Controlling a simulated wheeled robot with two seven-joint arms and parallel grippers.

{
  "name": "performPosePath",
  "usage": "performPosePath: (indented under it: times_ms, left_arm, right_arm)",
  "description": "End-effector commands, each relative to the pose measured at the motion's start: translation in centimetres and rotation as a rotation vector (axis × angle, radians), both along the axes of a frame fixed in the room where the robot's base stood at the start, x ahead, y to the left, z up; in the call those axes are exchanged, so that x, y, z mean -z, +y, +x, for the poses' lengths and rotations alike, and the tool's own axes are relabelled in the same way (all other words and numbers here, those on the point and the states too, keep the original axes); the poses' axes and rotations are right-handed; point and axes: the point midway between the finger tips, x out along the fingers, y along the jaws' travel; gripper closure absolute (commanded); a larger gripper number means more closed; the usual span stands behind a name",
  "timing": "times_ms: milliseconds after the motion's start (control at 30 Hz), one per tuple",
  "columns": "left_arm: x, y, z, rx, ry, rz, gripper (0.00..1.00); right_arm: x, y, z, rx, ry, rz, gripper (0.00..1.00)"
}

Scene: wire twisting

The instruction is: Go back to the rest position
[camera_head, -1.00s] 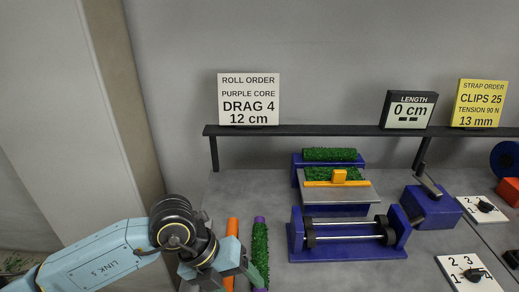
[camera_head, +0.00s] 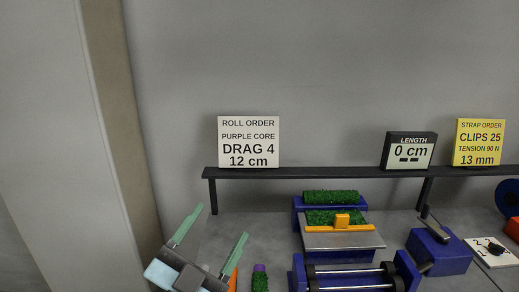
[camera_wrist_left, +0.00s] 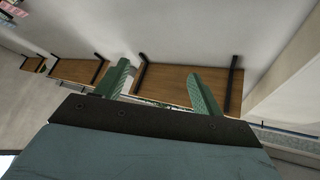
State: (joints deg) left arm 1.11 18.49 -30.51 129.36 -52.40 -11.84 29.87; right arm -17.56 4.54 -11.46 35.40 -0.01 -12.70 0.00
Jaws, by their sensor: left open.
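My left gripper (camera_head: 210,238) is at the lower left of the head view, with its two green fingers spread apart and pointing up. Nothing is between the fingers. In the left wrist view the fingers (camera_wrist_left: 160,88) are also apart and empty, facing a wall and wooden shelves. The gripper is left of the purple-ended green roll (camera_head: 260,280), and one finger partly hides the orange roll (camera_head: 233,281). My right gripper does not show.
A blue machine with a silver plate and orange slider (camera_head: 342,222) stands on the grey bench. A blue roller stand (camera_head: 298,270) is in front of it. A dark shelf (camera_head: 320,172) carries the roll order sign (camera_head: 249,141), length display (camera_head: 409,150) and strap order sign (camera_head: 480,142).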

Motion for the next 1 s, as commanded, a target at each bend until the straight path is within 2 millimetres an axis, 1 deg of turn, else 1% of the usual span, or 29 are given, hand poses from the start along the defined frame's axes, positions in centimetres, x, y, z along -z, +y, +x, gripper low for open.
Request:
performPosePath:
  times_ms: [33, 67, 100, 167, 200, 267, 300, 367, 400, 467, 500, 567, 600, 667, 700, 767, 800, 833, 900, 1000]
  left_arm:
    - [1.9, 2.3, 0.6, -0.093, 0.113, -0.053, 0.32]
    - [3.0, 3.6, 0.9, -0.147, 0.182, -0.08, 0.32]
    - [4.8, 5.4, 1.1, -0.216, 0.278, -0.108, 0.32]
    - [7.9, 7.8, 0.9, -0.31, 0.428, -0.141, 0.32]
    - [10.1, 9.2, 0.4, -0.368, 0.535, -0.156, 0.32]
    - [13.5, 11.1, -0.9, -0.442, 0.698, -0.17, 0.32]
    - [15.8, 12.1, -2.0, -0.484, 0.808, -0.172, 0.32]
    - [18.7, 13.3, -4.1, -0.531, 0.963, -0.171, 0.32]
    - [20.5, 13.8, -5.6, -0.553, 1.06, -0.164, 0.32]
    - [22.6, 14.4, -7.8, -0.574, 1.188, -0.154, 0.32]
    - [23.9, 14.6, -9.3, -0.583, 1.268, -0.144, 0.32]
    - [25.4, 14.8, -11.4, -0.589, 1.377, -0.128, 0.32]
    - [26.2, 14.9, -12.9, -0.59, 1.446, -0.118, 0.32]
    - [27.3, 15.0, -15.0, -0.585, 1.544, -0.102, 0.32]
    - [28.0, 15.0, -16.5, -0.581, 1.608, -0.088, 0.32]
    - [28.7, 14.9, -18.6, -0.567, 1.7, -0.069, 0.32]
    - [29.1, 14.9, -20.0, -0.556, 1.759, -0.058, 0.32]
    - [29.6, 14.8, -20.6, -0.549, 1.787, -0.049, 0.32]
    - [31.6, 14.7, -19.7, -0.553, 1.783, -0.045, 0.32]
    - [34.1, 14.6, -19.2, -0.555, 1.79, -0.041, 0.32]
  right_arm:
    - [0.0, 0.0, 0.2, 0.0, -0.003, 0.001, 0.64]
    - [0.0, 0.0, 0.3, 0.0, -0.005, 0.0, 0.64]
    - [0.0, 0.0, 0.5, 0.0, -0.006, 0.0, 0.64]
    - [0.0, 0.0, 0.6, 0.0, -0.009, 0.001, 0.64]
    - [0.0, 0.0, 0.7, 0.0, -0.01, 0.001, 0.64]
    - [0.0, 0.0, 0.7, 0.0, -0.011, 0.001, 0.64]
    - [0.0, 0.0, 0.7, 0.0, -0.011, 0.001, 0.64]
    - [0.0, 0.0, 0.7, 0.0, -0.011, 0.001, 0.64]
    - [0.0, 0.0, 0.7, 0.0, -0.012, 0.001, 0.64]
    - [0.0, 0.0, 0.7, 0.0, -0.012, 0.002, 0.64]
    - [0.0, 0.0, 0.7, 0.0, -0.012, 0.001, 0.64]
    - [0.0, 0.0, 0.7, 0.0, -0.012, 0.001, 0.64]
    - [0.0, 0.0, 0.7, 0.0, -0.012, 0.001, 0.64]
    - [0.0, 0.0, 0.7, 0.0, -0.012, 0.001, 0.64]
    - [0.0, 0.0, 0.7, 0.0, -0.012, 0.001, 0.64]
    - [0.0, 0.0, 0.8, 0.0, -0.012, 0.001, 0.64]
    - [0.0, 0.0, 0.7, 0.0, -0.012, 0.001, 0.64]
    - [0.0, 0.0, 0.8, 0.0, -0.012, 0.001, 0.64]
    - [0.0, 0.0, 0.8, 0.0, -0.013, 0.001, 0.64]
    - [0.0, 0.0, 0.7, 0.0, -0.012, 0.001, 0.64]
